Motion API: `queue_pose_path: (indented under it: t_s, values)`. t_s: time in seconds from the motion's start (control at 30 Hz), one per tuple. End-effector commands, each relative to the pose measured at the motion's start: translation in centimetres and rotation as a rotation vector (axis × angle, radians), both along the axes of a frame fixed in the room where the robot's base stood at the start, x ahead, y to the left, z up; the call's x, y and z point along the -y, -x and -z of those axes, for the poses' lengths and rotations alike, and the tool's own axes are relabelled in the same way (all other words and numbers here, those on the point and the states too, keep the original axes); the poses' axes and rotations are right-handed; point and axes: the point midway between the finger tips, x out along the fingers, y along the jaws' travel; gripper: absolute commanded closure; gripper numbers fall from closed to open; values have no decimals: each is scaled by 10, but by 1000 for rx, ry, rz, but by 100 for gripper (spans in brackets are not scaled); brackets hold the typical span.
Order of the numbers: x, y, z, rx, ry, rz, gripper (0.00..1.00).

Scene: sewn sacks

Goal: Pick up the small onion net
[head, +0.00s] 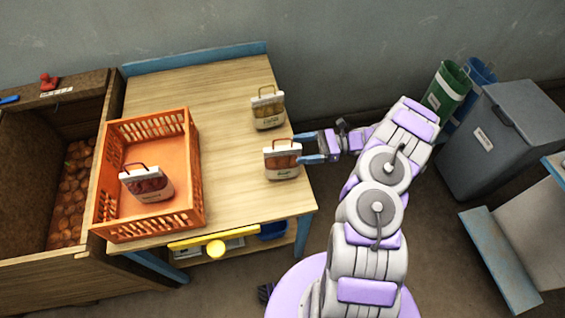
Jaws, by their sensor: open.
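Three small handled bags are in view, and their labels are too small to read. One bag (282,160) with orange-brown contents and a brown handle stands at the table's right edge. A second bag (267,110) with yellowish-brown contents stands behind it. A third bag (147,184) with reddish contents and a dark handle leans inside the orange crate. I cannot tell for sure which is the small onion net. My gripper (301,147) is open, its blue fingers pointing left at the top right side of the orange-brown bag. I cannot tell whether they touch it.
The orange crate (196,190) stands on the wooden table (225,100). A wooden bin (22,200) with round brown produce is at left. A grey bin (490,140) and a green bin (446,90) stand at right. The table's middle is clear.

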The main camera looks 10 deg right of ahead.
Motion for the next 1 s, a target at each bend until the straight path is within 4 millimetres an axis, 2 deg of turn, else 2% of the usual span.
queue_pose_path:
  t_s: [0.17,0.4,0.67,1.0]
  values:
    - [-13,-2,3,1,-3,-1,22]
    - [-47,-5,6,0,-1,-2,22]
    - [-51,-6,5,1,-1,1,22]
    - [-51,-6,5,0,-1,1,53]
